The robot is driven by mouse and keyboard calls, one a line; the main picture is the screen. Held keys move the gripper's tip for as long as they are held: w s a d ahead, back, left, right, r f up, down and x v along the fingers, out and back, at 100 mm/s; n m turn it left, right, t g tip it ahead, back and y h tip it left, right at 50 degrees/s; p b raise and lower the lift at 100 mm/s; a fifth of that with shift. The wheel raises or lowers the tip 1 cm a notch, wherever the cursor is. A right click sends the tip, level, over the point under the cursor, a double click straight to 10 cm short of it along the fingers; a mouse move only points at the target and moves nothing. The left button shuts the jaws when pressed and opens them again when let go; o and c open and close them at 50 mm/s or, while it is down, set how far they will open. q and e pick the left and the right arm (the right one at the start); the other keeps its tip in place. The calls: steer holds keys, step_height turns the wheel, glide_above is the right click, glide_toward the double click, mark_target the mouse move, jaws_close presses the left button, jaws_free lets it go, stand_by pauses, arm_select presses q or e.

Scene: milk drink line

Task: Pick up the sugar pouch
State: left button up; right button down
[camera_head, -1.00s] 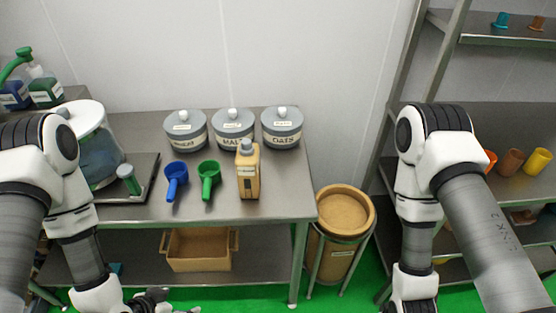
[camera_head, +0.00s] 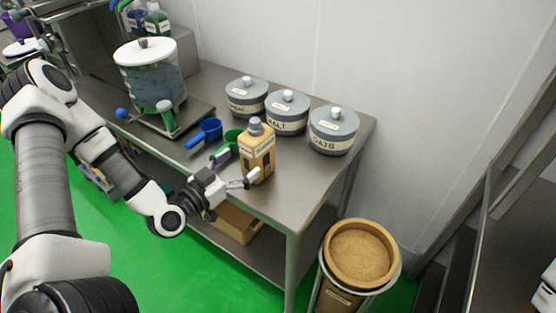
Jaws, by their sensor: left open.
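A tan pouch-like container (camera_head: 259,157) with a grey cap and a dark label stands upright near the front edge of the steel table (camera_head: 300,188). I cannot read its label, so I cannot tell if it is the sugar pouch. My left gripper (camera_head: 236,169) is open at the container's left front side, one finger near its lower face and the other near the green scoop. I cannot tell whether a finger touches it. My right gripper is out of view.
A green scoop (camera_head: 231,140) and a blue scoop (camera_head: 207,132) lie left of the container. Grey lidded jars stand behind, including malt (camera_head: 287,113) and oats (camera_head: 334,131). A clear lidded vessel (camera_head: 150,80) stands at left. A bin of brown grain (camera_head: 361,254) stands at lower right.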

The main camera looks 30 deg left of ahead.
arm_select(q)
steer(key=shift+a, duration=0.7)
steer(key=shift+w+a+b, duration=0.25)
steer(key=shift+w+b, duration=0.05)
steer(key=w, duration=0.2)
steer(key=w+d, duration=0.1)
steer(key=w, duration=0.1)
steer(key=w+d, duration=0.1)
steer(key=w, duration=0.2)
steer(key=shift+w+d+r, duration=0.1)
steer(key=shift+r, duration=0.2)
steer(key=c, duration=1.5)
jaws_close()
steer(key=shift+r, duration=0.15)
